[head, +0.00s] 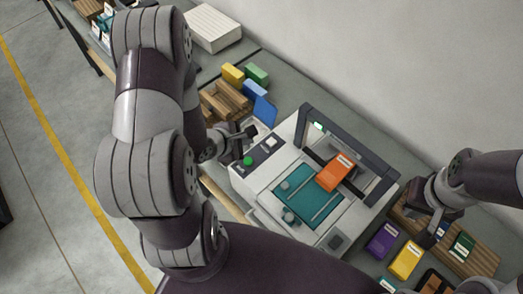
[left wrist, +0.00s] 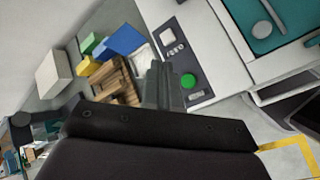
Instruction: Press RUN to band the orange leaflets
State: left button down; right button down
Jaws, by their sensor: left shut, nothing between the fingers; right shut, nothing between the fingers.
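The banding machine (head: 262,185) is a white box with a teal bed (head: 310,205) and a dark arch. The orange leaflets (head: 335,172) lie as a stack on the bed at the arch, with a pale label on top. Its front panel holds a green button (head: 247,160) and a white button (head: 270,142); the lettering is too small to read. My left gripper (head: 250,131) is shut and empty beside the panel. In the left wrist view its fingers (left wrist: 158,80) are just left of the green button (left wrist: 188,80), apparently apart from it. My right gripper (head: 432,236) is shut and empty at the right.
A slatted wooden tray (head: 480,255) lies under my right gripper, near purple (head: 381,242) and yellow (head: 405,260) packs. A wooden crate (head: 224,102), a blue piece (head: 264,110), and yellow and green blocks stand behind my left gripper. A small green light (head: 318,126) glows on the arch.

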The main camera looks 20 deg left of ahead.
pick_arm(q)
jog(key=n, duration=0.1)
jog(key=b, duration=0.9)
send_over(246, 163)
notch_tip(246, 163, down, 7)
jog(key=shift+d+f, duration=0.1)
jog(key=shift+f, duration=0.05)
jog(key=shift+f+b, duration=0.3)
jog(key=shift+f, duration=0.2)
dwell(1.4)
jog(key=shift+f, duration=0.45)
